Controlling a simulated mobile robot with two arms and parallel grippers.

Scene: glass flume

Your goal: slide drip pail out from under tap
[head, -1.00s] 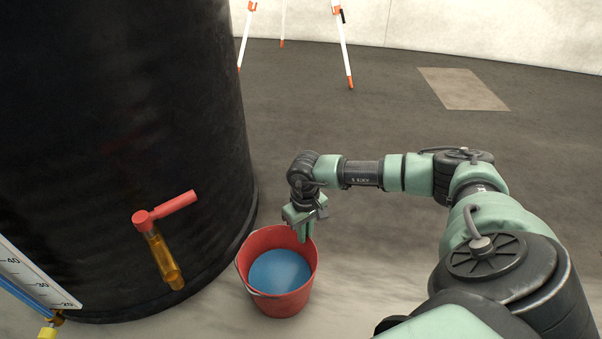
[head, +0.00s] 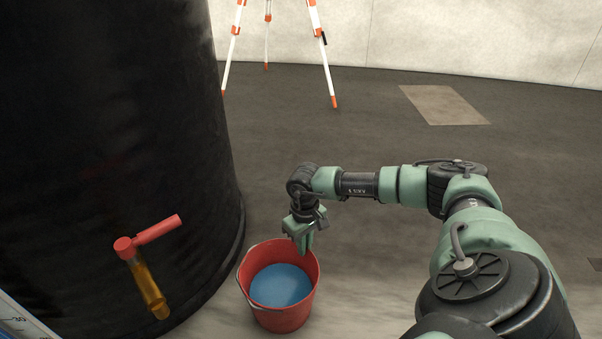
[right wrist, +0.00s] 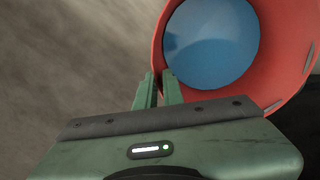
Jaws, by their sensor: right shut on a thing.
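The red drip pail (head: 283,315) stands on the floor in the head view, upright, with blue liquid (head: 281,285) inside. The tap (head: 145,274), with a red handle and an amber spout, sits on the black tank to the left; the pail is to the right of the spout, apart from it. My right gripper (head: 305,245) is shut on the pail's far rim. In the right wrist view its fingers (right wrist: 159,85) pinch the red rim of the pail (right wrist: 281,45). My left gripper is not in view.
The big black tank (head: 110,130) fills the left side. A white and orange tripod (head: 319,50) stands at the back. A pale flat patch (head: 443,105) lies on the floor at the back right. Open floor (head: 300,130) lies behind the pail.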

